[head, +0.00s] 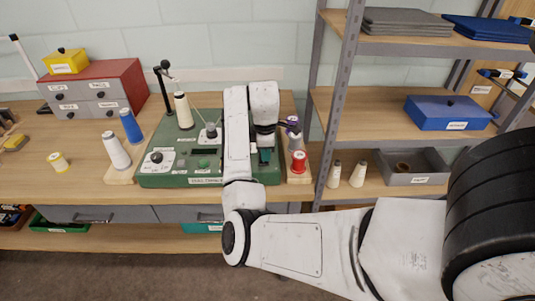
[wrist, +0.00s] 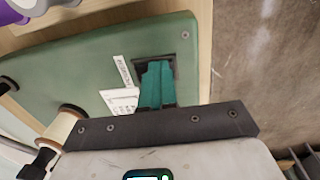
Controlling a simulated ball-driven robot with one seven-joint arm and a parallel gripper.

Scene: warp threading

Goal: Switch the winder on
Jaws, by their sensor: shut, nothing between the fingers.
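The winder is a green machine (head: 160,180) on the bench, with a dark knob (head: 156,157), a green button (head: 203,163) and a white thread cone (head: 183,110) on it. My gripper (head: 265,156) points down over its right end. In the wrist view my teal fingers (wrist: 155,70) are together and empty. Their tips are at a dark square plate (wrist: 172,60) on the green top (wrist: 100,60), beside white labels (wrist: 118,100). The fingers hide most of the plate, so I cannot tell the switch's position or whether the tips touch it.
A red spool (head: 298,162) stands just right of the winder, with a purple one behind. A white cone (head: 116,150) and a blue cone (head: 131,125) stand left. A metal shelf rack (head: 336,95) rises close to my arm's right.

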